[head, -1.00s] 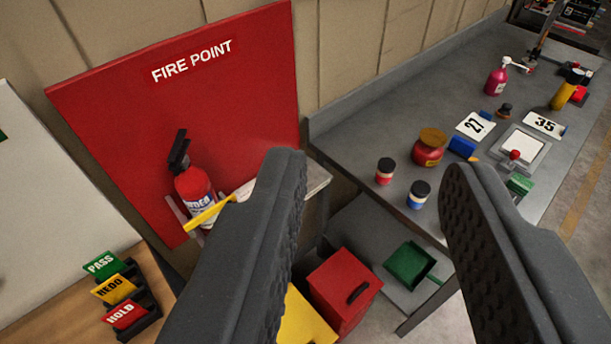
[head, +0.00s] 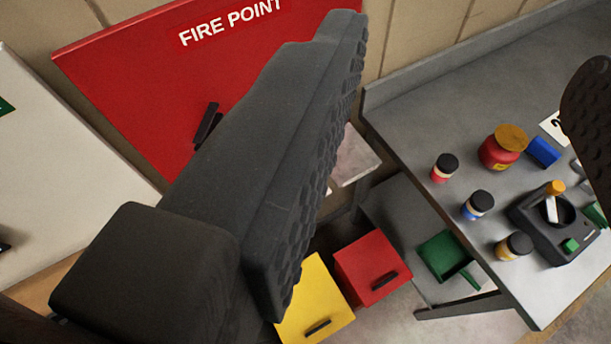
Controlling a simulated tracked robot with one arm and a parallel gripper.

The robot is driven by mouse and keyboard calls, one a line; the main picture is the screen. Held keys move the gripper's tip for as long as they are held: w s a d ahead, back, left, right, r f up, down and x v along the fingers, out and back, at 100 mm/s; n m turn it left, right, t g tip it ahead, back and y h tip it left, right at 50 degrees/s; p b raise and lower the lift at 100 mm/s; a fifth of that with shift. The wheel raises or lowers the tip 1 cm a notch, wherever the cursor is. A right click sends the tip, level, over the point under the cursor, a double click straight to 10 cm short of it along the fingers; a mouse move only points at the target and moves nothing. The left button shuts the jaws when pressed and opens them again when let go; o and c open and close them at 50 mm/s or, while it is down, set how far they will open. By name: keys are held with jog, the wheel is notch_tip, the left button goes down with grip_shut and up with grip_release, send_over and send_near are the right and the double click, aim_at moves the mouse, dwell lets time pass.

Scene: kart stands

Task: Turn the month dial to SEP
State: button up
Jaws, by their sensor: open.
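No month dial with readable lettering shows. My gripper (head: 465,60) is open and empty, its left finger large across the middle and its right finger cut by the right edge. A black device (head: 545,240) with a round recess, a white-and-orange piece in it and a green button stands on the bench at the right; I cannot tell whether it is the dial. The red FIRE POINT board (head: 130,80) is on the wall. The left finger hides most of the extinguisher; a black part (head: 207,124) shows beside the finger.
The grey bench (head: 430,115) bears a red jar (head: 503,147), small black-capped jars (head: 445,168) and a blue block (head: 543,152). Below are red (head: 365,262) and yellow (head: 312,305) boxes and a green scoop (head: 443,255). A white board (head: 60,150) stands left.

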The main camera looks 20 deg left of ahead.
jog(key=w+a+f+n+g+y+p, duration=0.1)
jog(key=w+a+f+n+g+p, duration=0.25)
jog(key=w+f, duration=0.7)
jog(key=w+a+f+n+g+y+p, duration=0.15)
jog(key=w+f+n+g, duration=0.45)
jog(key=w, duration=0.7)
jog(key=w+a+f+n+g+b, duration=0.1)
jog(key=a+f+n+g, duration=0.1)
jog(key=f, duration=1)
jog(key=w+a+f+n+g+y+b, duration=0.1)
jog(key=f+n, duration=0.5)
jog(key=f, duration=0.6)
jog(key=w+a+f+n+g+y+b, duration=0.1)
jog(key=a+f+n+g+b, duration=0.2)
jog(key=f, duration=1)
jog(key=shift+w+a+n+g, duration=0.2)
jog(key=shift+a+n+g, duration=0.15)
jog(key=shift+a, duration=0.3)
jog(key=shift+w+a+n+g, duration=0.2)
jog(key=shift+a+n, duration=0.1)
jog(key=shift+a, duration=0.35)
jog(key=shift+x, duration=2.6)
jog(key=shift+s, duration=0.1)
jog(key=shift+d, duration=0.1)
jog(key=shift+c, duration=0.3)
